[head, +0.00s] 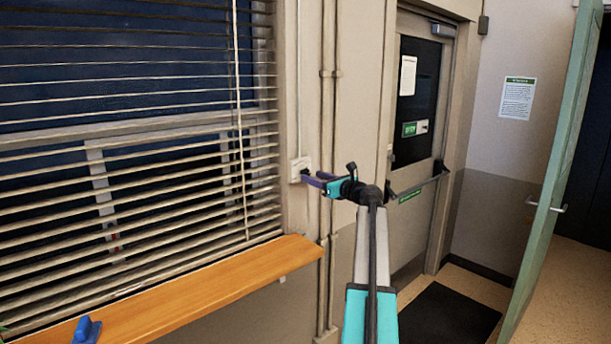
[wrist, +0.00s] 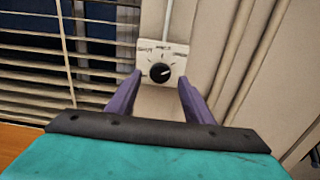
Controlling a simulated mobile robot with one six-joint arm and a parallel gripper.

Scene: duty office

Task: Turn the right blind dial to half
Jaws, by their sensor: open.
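The blind dial is a round black knob (wrist: 160,72) on a small pale wall plate (wrist: 178,52) with printed marks around it. The marks are too small to read surely. A light pointer line on the knob appears to point up and to the right. In the head view the plate (head: 297,167) is on the wall just right of the blinds. My gripper (wrist: 160,82) is open, its two purple fingers on either side of and a little below the knob, apparently not touching it. In the head view my gripper (head: 308,177) reaches left to the plate, and its fingers hide the knob.
Slatted blinds (head: 140,180) cover the window on the left, above an orange wooden sill (head: 200,285). A blue object (head: 87,330) stands on the sill. Vertical pipes (head: 328,120) run right of the plate. A door (head: 415,130) and a green open door (head: 560,170) are farther right.

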